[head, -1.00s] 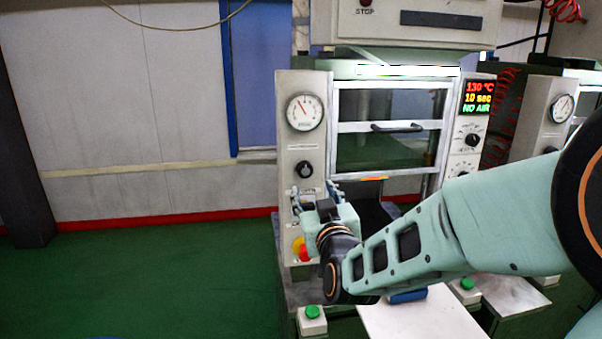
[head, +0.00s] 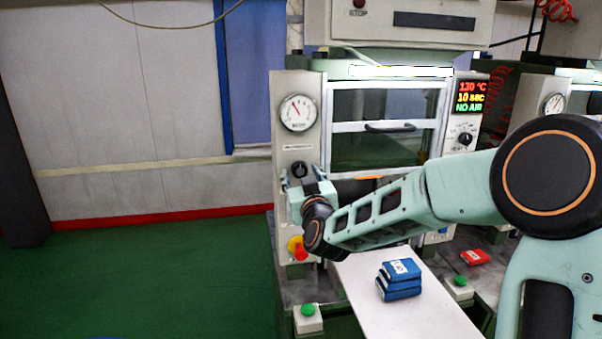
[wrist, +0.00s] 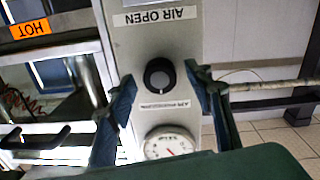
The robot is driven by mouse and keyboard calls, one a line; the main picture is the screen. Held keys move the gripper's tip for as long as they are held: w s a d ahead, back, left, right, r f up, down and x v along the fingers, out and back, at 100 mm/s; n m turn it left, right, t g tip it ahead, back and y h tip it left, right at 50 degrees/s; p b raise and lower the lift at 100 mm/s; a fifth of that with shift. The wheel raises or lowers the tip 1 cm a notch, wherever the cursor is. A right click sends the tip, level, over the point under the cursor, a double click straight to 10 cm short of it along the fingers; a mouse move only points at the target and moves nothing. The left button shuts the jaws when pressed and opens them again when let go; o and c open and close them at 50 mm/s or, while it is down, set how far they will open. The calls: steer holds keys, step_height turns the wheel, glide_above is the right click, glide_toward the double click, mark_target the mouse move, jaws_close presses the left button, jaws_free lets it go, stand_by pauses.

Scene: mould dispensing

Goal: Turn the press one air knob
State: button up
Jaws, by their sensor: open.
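The press one air knob (head: 300,169) is a round black knob on the pale left panel (head: 283,120) of the near press. A pressure gauge (head: 299,112) sits above it. In the wrist view, which is upside down, the knob (wrist: 159,77) shows unobstructed between the two dark blue-green fingers of my gripper (wrist: 158,80), near an "AIR OPEN" label (wrist: 154,16). In the head view my gripper (head: 301,180) is open in front of the panel at about knob height. The fingers stand on either side of the knob; I cannot tell whether they touch it.
The display (head: 470,97) reads 130 °C, 10 sec, NO AIR. A red emergency button (head: 299,249) and a green button (head: 308,311) are lower on the press. Blue blocks (head: 401,289) lie on a white board (head: 362,290).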

steer(key=shift+w+a, duration=0.1)
steer(key=shift+w, duration=0.2)
steer(key=shift+c, duration=0.3)
steer(key=c, duration=1.1)
